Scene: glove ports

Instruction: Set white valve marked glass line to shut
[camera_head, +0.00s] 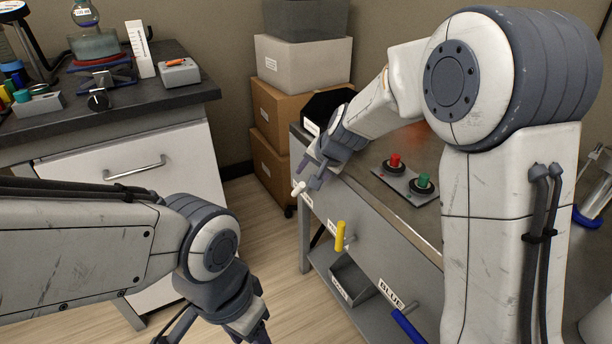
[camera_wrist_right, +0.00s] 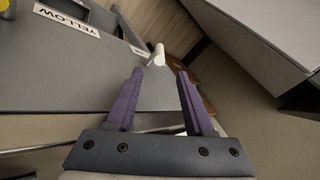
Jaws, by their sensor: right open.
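The white valve handle (camera_head: 299,188) sticks out from the far end of the grey bench front, beside my right gripper (camera_head: 316,178). In the right wrist view the white handle (camera_wrist_right: 157,56) lies between and just beyond the fingertips of my right gripper (camera_wrist_right: 158,74). The right gripper is open, and I see no contact with the handle. A small label (camera_wrist_right: 139,51) beside the handle is mostly hidden and I cannot read it.
A yellow handle (camera_head: 340,236) and a blue handle (camera_head: 408,326) stick out from the same bench front (camera_head: 375,262). Red (camera_head: 395,160) and green (camera_head: 422,181) buttons sit on the bench top. Cardboard boxes (camera_head: 272,110) stand behind. Floor is open between bench and white cabinet (camera_head: 150,170).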

